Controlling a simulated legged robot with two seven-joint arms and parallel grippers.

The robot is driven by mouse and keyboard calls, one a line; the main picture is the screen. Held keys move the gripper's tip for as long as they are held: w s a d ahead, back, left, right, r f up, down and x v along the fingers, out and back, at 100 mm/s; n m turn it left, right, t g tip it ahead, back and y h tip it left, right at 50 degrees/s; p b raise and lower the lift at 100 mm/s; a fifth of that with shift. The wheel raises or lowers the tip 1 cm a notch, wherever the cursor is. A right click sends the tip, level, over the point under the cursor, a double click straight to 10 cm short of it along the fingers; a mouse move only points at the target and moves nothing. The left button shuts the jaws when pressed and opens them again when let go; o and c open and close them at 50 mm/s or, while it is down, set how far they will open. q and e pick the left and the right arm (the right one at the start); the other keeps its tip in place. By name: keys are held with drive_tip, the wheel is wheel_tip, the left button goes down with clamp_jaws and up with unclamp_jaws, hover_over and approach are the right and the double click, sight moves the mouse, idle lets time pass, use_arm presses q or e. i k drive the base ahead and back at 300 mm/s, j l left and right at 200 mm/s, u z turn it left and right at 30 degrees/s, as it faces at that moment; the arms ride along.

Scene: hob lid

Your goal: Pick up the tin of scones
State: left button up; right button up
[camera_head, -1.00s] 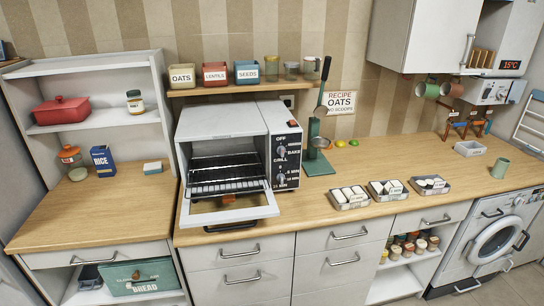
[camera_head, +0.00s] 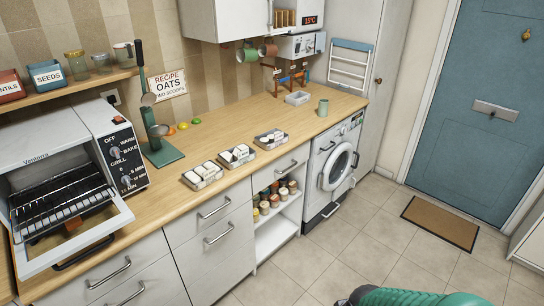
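Three small grey metal tins stand in a row along the front of the wooden counter: a near one (camera_head: 207,182), a middle one (camera_head: 242,161) and a far one (camera_head: 275,144). Each holds pale pieces and has a white label. The labels are too small to read, so I cannot tell which tin holds scones. Neither gripper shows. A green piece of my own arm (camera_head: 415,297) shows at the bottom edge, well away from the tins.
An oven with its door down (camera_head: 75,235) stands left of the tins. A green stand with a ladle (camera_head: 160,148) is behind them. A grey tray (camera_head: 297,98) and green cup (camera_head: 323,108) stand farther right. Spice jars (camera_head: 275,195) sit below. Floor is clear before the washing machine (camera_head: 338,168).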

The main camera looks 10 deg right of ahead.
sight(232, 158)
drive_tip(key=i+l+u, duration=0.25)
drive_tip(key=i+u, duration=0.15)
drive_tip(key=i+l+u, duration=0.35)
drive_tip(key=i, duration=0.1)
